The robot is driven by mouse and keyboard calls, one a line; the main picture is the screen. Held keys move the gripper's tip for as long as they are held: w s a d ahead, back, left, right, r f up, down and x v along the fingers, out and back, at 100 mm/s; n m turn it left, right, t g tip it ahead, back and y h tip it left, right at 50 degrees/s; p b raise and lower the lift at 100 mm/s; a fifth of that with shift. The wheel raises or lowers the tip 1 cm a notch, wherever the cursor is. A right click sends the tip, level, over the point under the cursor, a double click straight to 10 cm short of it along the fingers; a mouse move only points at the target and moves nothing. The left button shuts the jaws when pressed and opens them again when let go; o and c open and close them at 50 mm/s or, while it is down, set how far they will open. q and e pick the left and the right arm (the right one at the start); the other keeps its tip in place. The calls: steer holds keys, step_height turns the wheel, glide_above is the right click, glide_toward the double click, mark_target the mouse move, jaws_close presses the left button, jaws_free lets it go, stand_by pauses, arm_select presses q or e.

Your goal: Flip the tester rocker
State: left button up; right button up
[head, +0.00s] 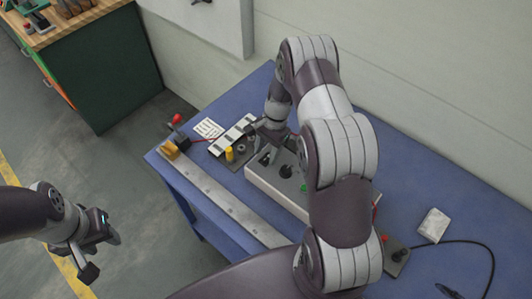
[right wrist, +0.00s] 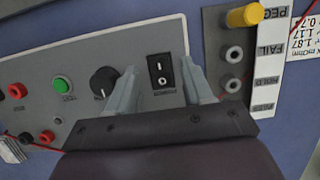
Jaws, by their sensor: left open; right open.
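The tester is a light grey box (head: 262,184) on the blue bench, partly hidden by my right arm in the head view. Its grey panel (right wrist: 60,75) fills much of the right wrist view. The rocker (right wrist: 160,72) is a black switch with white I and O marks, beside a black knob (right wrist: 103,81) and a green button (right wrist: 62,84). My right gripper (right wrist: 158,64) is open, its fingers on either side of the rocker; I cannot tell whether they touch the panel. My left gripper (head: 92,246) is open and empty, away from the bench over the floor.
A plate with a yellow peg (right wrist: 243,15) and grey sockets stands beside the tester. A long metal bar (head: 225,203) lies along the bench's near edge. A red-knobbed device (head: 177,118) is at the left corner. A white block (head: 433,224) and black cable (head: 480,248) lie right.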

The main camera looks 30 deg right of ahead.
steer(key=p+v, duration=0.1)
steer(key=v, duration=1)
steer(key=shift+r, duration=0.4)
steer(key=shift+d, duration=0.1)
